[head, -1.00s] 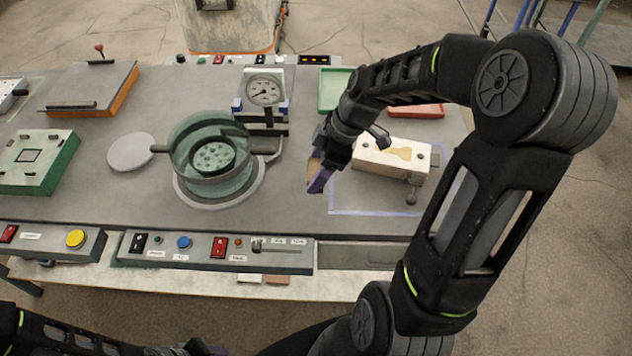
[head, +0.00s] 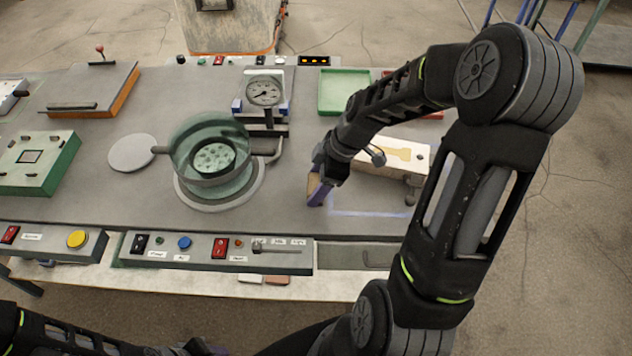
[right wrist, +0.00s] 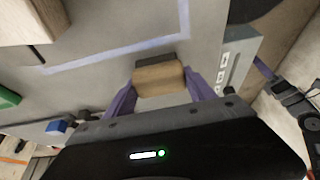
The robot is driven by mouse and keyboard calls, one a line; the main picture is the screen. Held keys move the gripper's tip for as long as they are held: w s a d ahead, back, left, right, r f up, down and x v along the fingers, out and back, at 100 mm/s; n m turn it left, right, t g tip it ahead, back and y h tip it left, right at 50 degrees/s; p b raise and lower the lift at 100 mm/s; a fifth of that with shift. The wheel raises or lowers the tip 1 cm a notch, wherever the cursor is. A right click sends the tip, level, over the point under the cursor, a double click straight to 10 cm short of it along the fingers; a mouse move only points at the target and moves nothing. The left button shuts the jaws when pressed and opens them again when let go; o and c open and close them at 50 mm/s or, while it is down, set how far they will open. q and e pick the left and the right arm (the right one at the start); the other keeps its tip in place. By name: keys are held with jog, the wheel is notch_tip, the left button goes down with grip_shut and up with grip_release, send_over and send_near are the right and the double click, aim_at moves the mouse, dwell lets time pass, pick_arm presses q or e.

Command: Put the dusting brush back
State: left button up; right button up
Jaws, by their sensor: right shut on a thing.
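The dusting brush (right wrist: 158,79) is a tan wooden block with a darker strip along one edge. In the right wrist view it sits between the two purple fingers of my right gripper (right wrist: 155,88), which is shut on it. In the head view the brush (head: 313,186) shows as a small tan patch at my right gripper (head: 318,190), over the grey bench (head: 290,212) just left of the blue-outlined area. I cannot tell whether the brush touches the bench. My left gripper (head: 212,349) is only partly in view at the bottom edge, its jaws unclear.
A wooden mould block (head: 398,158) stands behind and right of my right gripper, partly hidden by my arm. A green tray (head: 345,88) lies farther back. Left of the gripper are a glass pot (head: 183,160) and a dial gauge (head: 264,92). A control panel (head: 200,248) lines the front edge.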

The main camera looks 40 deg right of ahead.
jog(key=shift+f, duration=0.2)
jog(key=o, duration=1.2)
jog(key=shift+r, duration=0.1)
jog(key=shift+r, duration=0.15)
jog(key=b+v, duration=0.1)
jog(key=v, duration=1.1)
